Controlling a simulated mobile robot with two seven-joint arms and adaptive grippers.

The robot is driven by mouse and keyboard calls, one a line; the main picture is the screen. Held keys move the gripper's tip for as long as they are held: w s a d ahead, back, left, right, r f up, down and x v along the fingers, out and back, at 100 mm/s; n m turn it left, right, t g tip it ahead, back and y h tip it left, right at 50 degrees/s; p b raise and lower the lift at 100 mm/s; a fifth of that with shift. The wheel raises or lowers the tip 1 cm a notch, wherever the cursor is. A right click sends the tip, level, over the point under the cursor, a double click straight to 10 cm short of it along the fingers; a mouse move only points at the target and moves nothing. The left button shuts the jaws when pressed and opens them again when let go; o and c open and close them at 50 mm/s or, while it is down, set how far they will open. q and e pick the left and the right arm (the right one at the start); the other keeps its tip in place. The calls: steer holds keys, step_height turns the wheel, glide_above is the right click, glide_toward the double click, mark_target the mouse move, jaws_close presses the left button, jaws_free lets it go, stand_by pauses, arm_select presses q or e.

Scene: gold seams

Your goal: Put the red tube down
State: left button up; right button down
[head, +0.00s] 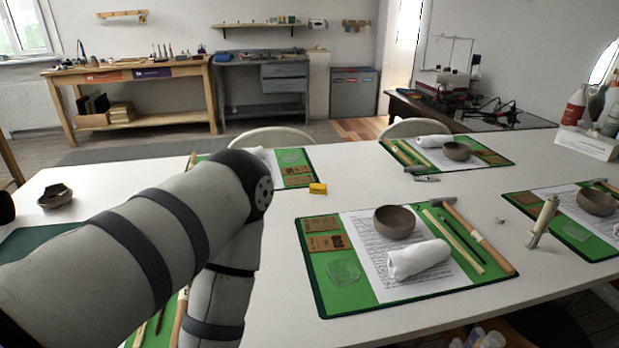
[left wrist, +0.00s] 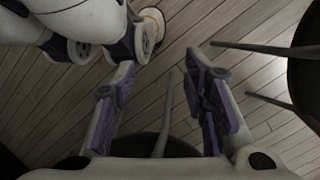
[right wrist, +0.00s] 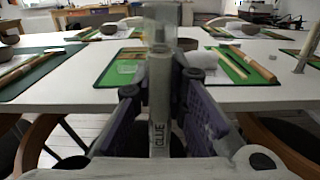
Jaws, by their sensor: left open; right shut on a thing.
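In the right wrist view my right gripper (right wrist: 161,84) is shut on a tube (right wrist: 160,118) marked GLUE. The tube looks pale grey there, not red, and stands upright between the fingers. It is in front of the white table's near edge; how high it is held I cannot tell. In the left wrist view my left gripper (left wrist: 159,62) is open and empty, over the wooden floor. Neither gripper's fingers show clearly in the head view, where one of my arms covers the left part of the table.
The white table (head: 275,290) carries several green mats (head: 345,297) with bowls, white rolls and tools. A cream tool (head: 545,215) stands upright at the right. A yellow block (head: 317,188) lies between mats. Bare tabletop shows between the mats. Chairs stand around the table.

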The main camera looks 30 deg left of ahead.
arm_select(q)
steer(key=shift+t+y, duration=0.4)
steer(key=shift+y, duration=0.3)
steer(key=a, duration=0.1)
steer(key=s+a, duration=0.1)
steer(key=s+a+f, duration=0.1)
steer(key=shift+a, duration=0.3)
